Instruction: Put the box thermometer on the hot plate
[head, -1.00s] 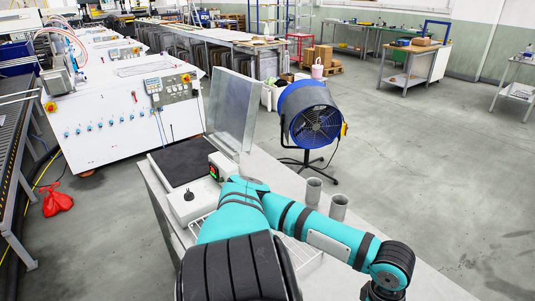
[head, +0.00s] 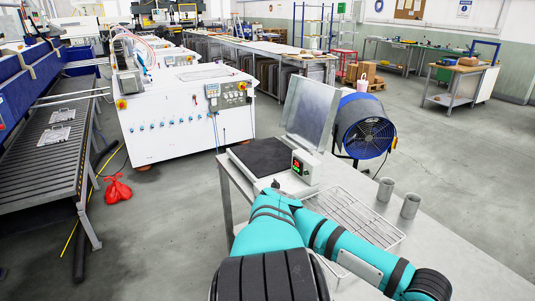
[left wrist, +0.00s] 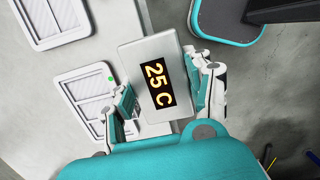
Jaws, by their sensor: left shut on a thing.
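The box thermometer (left wrist: 150,52) is a light grey box with a dark display reading "25 C" in yellow. It shows only in the left wrist view. My left gripper (left wrist: 162,88) is shut on it, with one finger on each side. The hot plate (head: 262,156) has a dark square top and a white base, and it sits at the far left end of the table in the head view. Its top is bare. My left gripper and the thermometer are outside the head view. My right gripper is in no view.
A white box with a red and green display (head: 305,167) stands at the hot plate's right. A clear panel (head: 311,108) stands behind. A wire rack (head: 350,212) and two grey cups (head: 385,189) are on the table (head: 440,240). A blue fan (head: 365,125) stands beyond.

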